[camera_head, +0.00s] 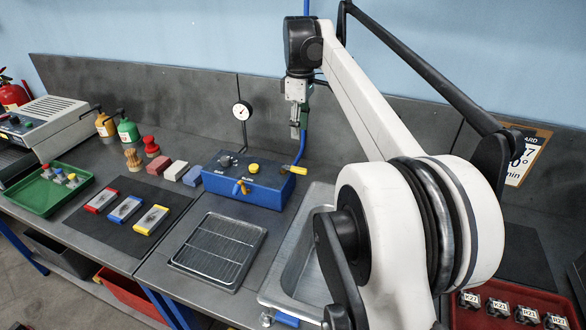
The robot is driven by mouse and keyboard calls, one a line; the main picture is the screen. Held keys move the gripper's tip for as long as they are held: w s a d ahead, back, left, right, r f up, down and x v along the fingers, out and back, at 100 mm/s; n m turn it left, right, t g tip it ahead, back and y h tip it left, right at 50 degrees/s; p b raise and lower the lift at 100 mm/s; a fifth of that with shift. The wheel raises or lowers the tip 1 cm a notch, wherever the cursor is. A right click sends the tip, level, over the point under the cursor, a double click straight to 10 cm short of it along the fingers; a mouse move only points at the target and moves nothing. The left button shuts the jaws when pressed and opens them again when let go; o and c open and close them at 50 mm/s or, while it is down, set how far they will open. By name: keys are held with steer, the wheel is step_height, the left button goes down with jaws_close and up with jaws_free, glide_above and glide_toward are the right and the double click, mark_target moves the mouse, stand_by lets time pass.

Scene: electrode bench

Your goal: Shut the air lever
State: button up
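A blue control box (246,184) stands on the bench at the middle. A yellow lever (294,169) sticks out at its top right end, where a blue hose (301,149) comes down to it. Another small yellow lever (240,187) sits on the front face. No readable label shows which one is the air lever. My gripper (295,132) hangs above the right end of the box, pointing down and apart from the levers. Its fingers are small here, and I cannot tell whether they are open or shut.
A round gauge (242,110) stands behind the box. A wire rack (218,249) lies in front, and a steel sink (300,262) is at the right. Red and blue blocks (193,175) sit left of the box. My arm hides much of the right side.

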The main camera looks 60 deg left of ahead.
mark_target(300, 168)
step_height(300, 168, down, 14)
steer(key=shift+w+d+r+p, duration=0.1)
steer(key=shift+r+p, duration=0.15)
steer(key=shift+p, duration=0.2)
jaws_close()
stand_by(0.4)
